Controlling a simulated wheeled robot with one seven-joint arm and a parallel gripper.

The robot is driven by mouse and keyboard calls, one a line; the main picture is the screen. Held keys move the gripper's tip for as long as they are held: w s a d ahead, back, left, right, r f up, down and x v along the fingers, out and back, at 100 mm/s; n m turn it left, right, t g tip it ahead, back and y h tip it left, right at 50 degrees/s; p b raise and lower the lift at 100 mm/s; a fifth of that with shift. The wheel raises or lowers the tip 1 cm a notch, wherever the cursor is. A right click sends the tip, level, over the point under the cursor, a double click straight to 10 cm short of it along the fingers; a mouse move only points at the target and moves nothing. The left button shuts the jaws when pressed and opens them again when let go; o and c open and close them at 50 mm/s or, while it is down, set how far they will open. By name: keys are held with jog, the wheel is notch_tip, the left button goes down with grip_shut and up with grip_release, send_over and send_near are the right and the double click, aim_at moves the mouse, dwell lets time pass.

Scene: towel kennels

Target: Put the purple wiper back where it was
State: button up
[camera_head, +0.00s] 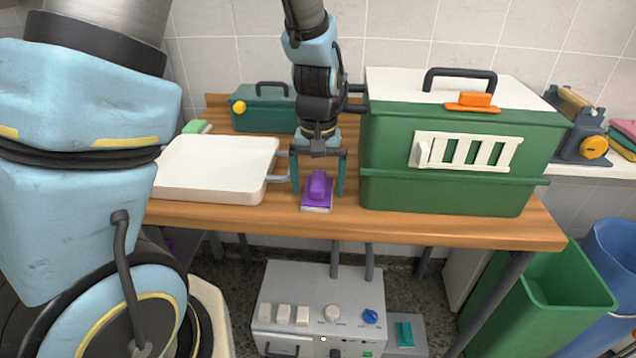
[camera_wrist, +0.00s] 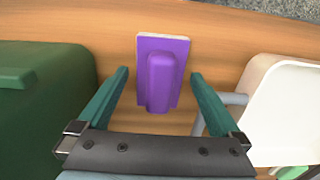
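The purple wiper (camera_head: 318,189) has a raised purple handle on a flat purple plate with a pale pad under it. It lies on the wooden table (camera_head: 420,228) near the front edge, between the white tray and the green kennel box. My gripper (camera_head: 319,192) points down over it with its fingers spread to either side. In the wrist view the wiper (camera_wrist: 160,75) is ahead of and between the fingertips, and my gripper (camera_wrist: 158,74) is open. Wood shows between each finger and the wiper, so they appear apart.
A white tray (camera_head: 205,185) stands close on the left, its grey handle near my gripper. The large green kennel box (camera_head: 385,140) with an orange latch stands close on the right. A teal box (camera_head: 258,112) is behind. A grey control unit (camera_head: 290,278) and green bin (camera_head: 565,285) are below.

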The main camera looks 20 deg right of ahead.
aim_at(318, 179)
notch_tip(318, 179, up, 12)
jog(key=shift+b, duration=0.45)
jog(key=a+f+n, duration=0.2)
jog(key=a, duration=1)
jog(key=w+a+f+n+t, duration=0.1)
jog(key=a+f, duration=0.2)
jog(key=a, duration=1)
jog(key=shift+w+a+f+n+t, duration=0.2)
jog(key=shift+n+t, duration=0.1)
jog(key=shift+n, duration=0.1)
